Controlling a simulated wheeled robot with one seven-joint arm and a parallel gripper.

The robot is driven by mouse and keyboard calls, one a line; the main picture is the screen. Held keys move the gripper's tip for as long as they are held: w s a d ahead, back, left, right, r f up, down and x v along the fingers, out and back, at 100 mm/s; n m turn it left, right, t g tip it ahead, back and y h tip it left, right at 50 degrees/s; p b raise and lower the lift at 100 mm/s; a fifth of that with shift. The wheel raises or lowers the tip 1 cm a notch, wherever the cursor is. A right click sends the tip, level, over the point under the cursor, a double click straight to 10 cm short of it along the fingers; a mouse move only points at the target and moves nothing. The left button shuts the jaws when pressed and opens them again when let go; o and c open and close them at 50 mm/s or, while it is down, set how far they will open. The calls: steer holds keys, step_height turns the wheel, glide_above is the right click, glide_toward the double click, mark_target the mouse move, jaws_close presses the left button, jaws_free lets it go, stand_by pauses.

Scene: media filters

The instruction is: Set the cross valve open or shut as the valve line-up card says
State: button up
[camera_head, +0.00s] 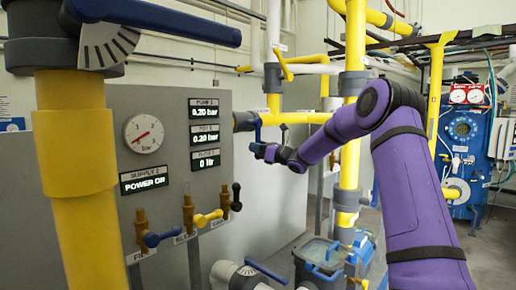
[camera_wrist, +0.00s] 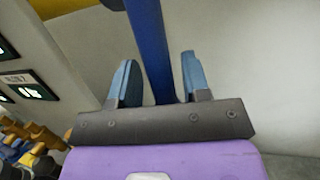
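A blue lever handle (camera_head: 257,129) hangs at the yellow pipe just right of the grey panel; I cannot tell for sure that it is the cross valve's. My gripper (camera_head: 262,152) is at its lower end. In the wrist view a long blue bar (camera_wrist: 149,45) runs down between the two blue fingertips of my gripper (camera_wrist: 158,82). A gap shows between the bar and the right finger, so the gripper is open around it. The left finger is very close to the bar; contact is unclear. I cannot make out a readable valve line-up card.
The grey panel (camera_head: 235,165) carries a round gauge (camera_head: 144,134), lit displays and small taps with blue, yellow and black handles (camera_head: 203,218). A large blue lever (camera_head: 155,20) is at upper left. Yellow pipe (camera_head: 351,120) stands behind my purple arm.

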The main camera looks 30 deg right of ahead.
steer(key=shift+o, duration=0.5)
steer(key=shift+s+d, duration=0.15)
steer(key=shift+s, duration=0.1)
steer(key=v, duration=1)
steer(key=shift+s+f, duration=0.1)
